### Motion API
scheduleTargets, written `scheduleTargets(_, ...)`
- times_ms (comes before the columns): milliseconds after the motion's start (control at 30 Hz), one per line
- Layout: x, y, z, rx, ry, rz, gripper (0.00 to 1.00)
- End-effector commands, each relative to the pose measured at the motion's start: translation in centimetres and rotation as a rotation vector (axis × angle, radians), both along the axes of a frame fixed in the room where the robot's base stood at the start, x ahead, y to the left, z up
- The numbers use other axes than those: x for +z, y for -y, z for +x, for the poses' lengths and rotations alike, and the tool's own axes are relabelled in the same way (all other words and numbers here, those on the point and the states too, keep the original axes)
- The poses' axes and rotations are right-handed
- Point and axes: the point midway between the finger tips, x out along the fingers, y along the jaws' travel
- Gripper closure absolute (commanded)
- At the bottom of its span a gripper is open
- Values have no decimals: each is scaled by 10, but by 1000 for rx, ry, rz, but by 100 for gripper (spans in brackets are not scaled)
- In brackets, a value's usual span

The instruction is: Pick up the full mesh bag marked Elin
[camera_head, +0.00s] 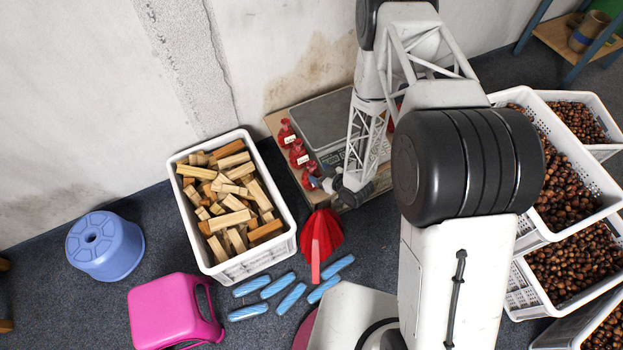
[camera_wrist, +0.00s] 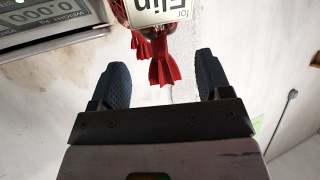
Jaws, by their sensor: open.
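In the wrist view a red mesh bag with a white label reading "for Elin" (camera_wrist: 160,12) is at the top edge, mostly cut off. Its red gathered end (camera_wrist: 165,72) lies between the fingertips of my open gripper (camera_wrist: 164,78), with a gap on both sides. A second red bag end shows just left of it. In the head view several small red bags with white labels (camera_head: 299,153) stand in a row on the wooden board beside the scale. My gripper (camera_head: 322,183) is at the near end of this row. The labels are too small to read there.
The scale (camera_head: 318,122) stands right of the bags; its display (camera_wrist: 60,15) reads 0.000. A white crate of wood pieces (camera_head: 278,247) is close on the left. Chestnut crates (camera_head: 530,240) stand at right. A red folded object (camera_head: 321,238) and blue rolls (camera_head: 291,298) lie in front.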

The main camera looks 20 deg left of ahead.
Motion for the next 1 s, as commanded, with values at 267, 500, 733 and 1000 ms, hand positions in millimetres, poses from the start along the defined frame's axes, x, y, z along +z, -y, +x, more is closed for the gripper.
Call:
scheduleTargets(267,-8,-20,8,1,-1,-1,29)
scheduleTargets(500,-16,-38,17,1,0,1,29)
scheduleTargets(733,-18,-41,18,0,0,0,29)
scheduleTargets(1000,-18,-41,18,0,0,0,29)
